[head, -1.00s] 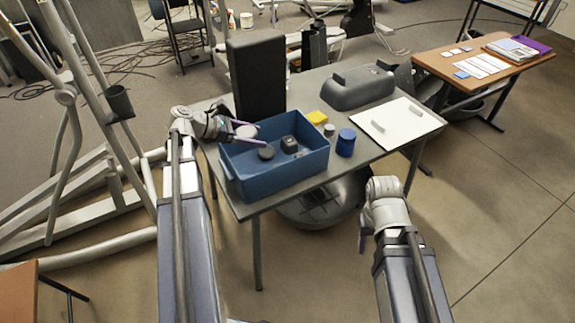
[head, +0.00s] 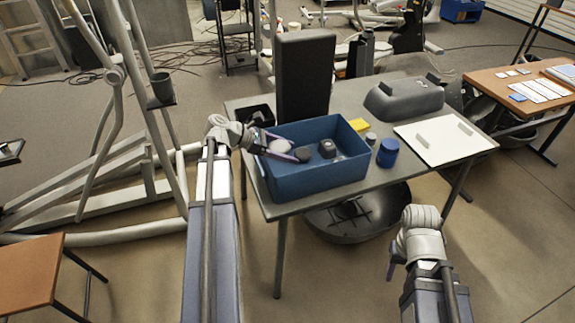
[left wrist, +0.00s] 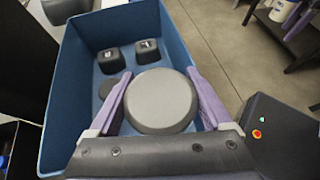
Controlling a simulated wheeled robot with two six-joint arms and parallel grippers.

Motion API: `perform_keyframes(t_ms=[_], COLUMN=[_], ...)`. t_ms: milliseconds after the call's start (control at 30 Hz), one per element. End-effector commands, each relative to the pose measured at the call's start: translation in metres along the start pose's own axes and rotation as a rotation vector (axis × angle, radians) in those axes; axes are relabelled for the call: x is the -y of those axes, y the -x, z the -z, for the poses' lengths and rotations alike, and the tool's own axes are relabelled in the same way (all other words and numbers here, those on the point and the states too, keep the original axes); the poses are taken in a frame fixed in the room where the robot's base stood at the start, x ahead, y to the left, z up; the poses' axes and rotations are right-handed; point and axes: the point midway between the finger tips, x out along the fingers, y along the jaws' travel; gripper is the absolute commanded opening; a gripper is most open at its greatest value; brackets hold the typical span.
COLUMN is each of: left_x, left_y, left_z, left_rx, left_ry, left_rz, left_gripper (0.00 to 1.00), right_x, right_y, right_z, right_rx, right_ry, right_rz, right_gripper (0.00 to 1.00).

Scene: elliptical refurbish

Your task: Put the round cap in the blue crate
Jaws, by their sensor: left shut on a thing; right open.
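The round cap, a grey disc, is held between the purple fingers of my left gripper (head: 281,149) in the head view. In the left wrist view the cap (left wrist: 162,101) fills the gap between the fingers. The blue crate (head: 322,185) stands on the grey table; the cap is over its left end, and I cannot tell its exact height above the floor. My right gripper (head: 394,262) is open and empty, below and in front of the table.
A blue cylinder (head: 387,152), a small grey cylinder (head: 371,138) and a yellow block (head: 358,125) sit right of the crate. A white board (head: 450,143) lies further right. A tall dark panel (head: 305,75) and a small dark bin (head: 255,114) stand behind the crate.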

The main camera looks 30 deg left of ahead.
Motion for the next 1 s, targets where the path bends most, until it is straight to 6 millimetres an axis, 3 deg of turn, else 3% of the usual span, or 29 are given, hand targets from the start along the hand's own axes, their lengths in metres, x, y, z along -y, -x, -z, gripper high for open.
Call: perform_keyframes(t_ms=[133, 400, 1000], left_x=[0.0, 0.0, 0.0], left_y=[-0.003, -0.018, -0.022], left_z=[0.005, 0.033, 0.04], left_rx=[0.0, 0.0, 0.0], left_ry=[0.0, 0.0, 0.0], left_rz=[0.0, 0.0, 0.0], left_gripper=[0.0, 0.0, 0.0], right_x=[0.001, 0.004, 0.004], right_y=[-0.006, -0.037, -0.045], right_z=[0.0, 0.002, 0.003], right_rx=[0.0, 0.0, 0.0], right_ry=[0.0, 0.0, 0.0], right_rz=[0.0, 0.0, 0.0], right_gripper=[0.5, 0.5, 0.5])
